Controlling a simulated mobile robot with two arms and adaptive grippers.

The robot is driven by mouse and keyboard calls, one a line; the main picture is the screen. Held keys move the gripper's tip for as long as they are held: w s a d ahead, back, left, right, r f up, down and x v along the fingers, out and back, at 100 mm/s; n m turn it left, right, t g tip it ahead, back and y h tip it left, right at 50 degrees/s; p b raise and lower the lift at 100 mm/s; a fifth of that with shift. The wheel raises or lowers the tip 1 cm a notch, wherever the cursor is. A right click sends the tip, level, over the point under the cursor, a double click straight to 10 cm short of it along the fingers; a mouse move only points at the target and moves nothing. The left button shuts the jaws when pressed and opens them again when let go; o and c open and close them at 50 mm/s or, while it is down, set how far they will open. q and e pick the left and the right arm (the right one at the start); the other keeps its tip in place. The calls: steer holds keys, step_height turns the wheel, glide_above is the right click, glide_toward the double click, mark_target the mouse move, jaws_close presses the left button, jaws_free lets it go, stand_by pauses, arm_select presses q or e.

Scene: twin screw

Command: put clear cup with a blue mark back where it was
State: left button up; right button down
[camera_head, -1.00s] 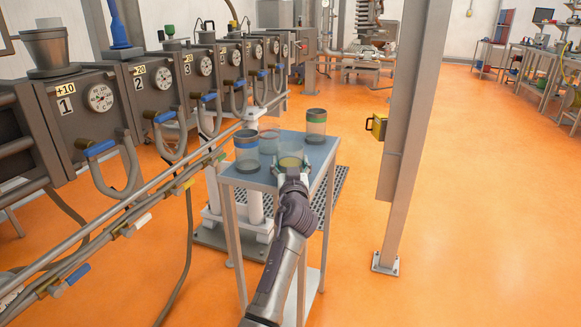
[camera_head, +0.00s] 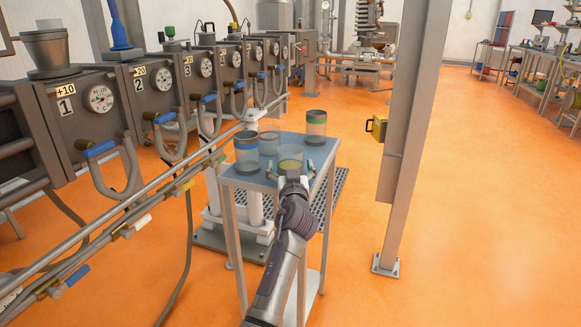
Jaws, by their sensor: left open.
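The clear cup with a blue mark (camera_head: 246,153) stands upright at the left of the small blue-topped table (camera_head: 251,180). Its blue band runs near the rim. My left gripper (camera_head: 291,172) is open at the table's front, its fingers spread either side of a clear cup with yellowish contents (camera_head: 291,155). That cup stands on the table, its lower part partly hidden by the gripper; I cannot tell whether the fingers touch it. My right gripper is not in view.
A clear cup with a reddish rim (camera_head: 269,144) stands between the blue-marked cup and the yellowish one. Machine pipes (camera_head: 120,215) run along the left. A grey post (camera_head: 405,140) rises at the right.

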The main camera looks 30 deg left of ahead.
arm_select(q)
steer(key=shift+r, duration=0.2)
steer(key=shift+s+d+f, duration=0.25)
steer(key=shift+s+d, duration=0.2)
steer(key=shift+s, duration=0.05)
steer(key=v, duration=1)
steer(key=s+d+f+m+g+h, duration=0.2)
steer(key=s+d+f+h, duration=0.15)
steer(key=f, duration=0.75)
steer(key=s+d+f+m+g+h, duration=0.2)
steer(key=s+f, duration=0.2)
steer(key=f, duration=0.8)
steer(key=s+d+f+m+g+h, duration=0.2)
steer(key=s+d+f+m+h, duration=0.1)
steer(key=f, duration=0.8)
steer(key=s+d+f+m+g+h, duration=0.1)
steer(key=s+d+f+g, duration=0.2)
steer(key=s+f, duration=0.6)
steer(key=s+d+f+m+g+h, duration=0.1)
steer(key=s+d+f+g, duration=0.3)
steer(key=s+f, duration=0.4)
steer(key=s+h, duration=0.1)
steer(key=s, duration=0.6)
steer(key=shift+s+f+m, duration=0.3)
steer(key=shift+f, duration=0.1)
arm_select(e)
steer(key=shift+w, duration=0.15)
